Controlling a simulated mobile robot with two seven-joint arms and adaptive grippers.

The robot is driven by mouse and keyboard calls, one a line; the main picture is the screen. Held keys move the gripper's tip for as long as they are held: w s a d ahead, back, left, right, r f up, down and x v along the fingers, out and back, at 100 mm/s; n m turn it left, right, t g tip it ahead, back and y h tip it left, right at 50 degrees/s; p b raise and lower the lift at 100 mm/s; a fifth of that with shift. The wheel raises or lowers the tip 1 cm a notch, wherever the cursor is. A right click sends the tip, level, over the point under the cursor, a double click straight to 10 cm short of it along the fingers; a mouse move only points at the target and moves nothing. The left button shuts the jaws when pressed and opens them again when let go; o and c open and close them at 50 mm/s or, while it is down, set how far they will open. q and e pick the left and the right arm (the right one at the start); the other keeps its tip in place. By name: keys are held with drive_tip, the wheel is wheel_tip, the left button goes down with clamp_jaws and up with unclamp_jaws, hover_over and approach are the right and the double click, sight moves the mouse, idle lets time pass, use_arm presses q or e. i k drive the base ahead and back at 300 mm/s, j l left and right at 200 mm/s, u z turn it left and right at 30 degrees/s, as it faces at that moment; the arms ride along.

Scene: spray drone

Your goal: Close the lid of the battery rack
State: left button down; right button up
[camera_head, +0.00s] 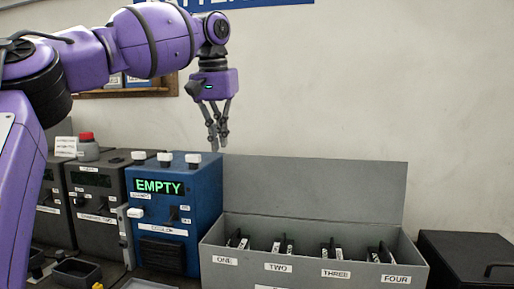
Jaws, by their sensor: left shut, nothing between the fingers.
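The battery rack (218,241) is a grey box at the lower right with labels ONE, TWO, THREE and FOUR on its front. Its lid (312,188) stands open and upright along the back edge. Several dark batteries with white labels sit inside. My left gripper (219,148) points down with its fingers together and empty. In the picture its fingertips are just above the lid's top left corner, beside the blue box; I cannot tell whether they touch the lid. My right gripper is not in view.
A blue box (205,190) with a green EMPTY display stands left of the rack. Dark grey boxes (97,190) stand further left, with a red-capped container (87,148) behind. A black case (465,258) is close on the rack's right.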

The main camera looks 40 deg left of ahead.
sight(373, 192)
drive_tip(key=i+j, duration=1)
drive_tip(key=i, duration=0.05)
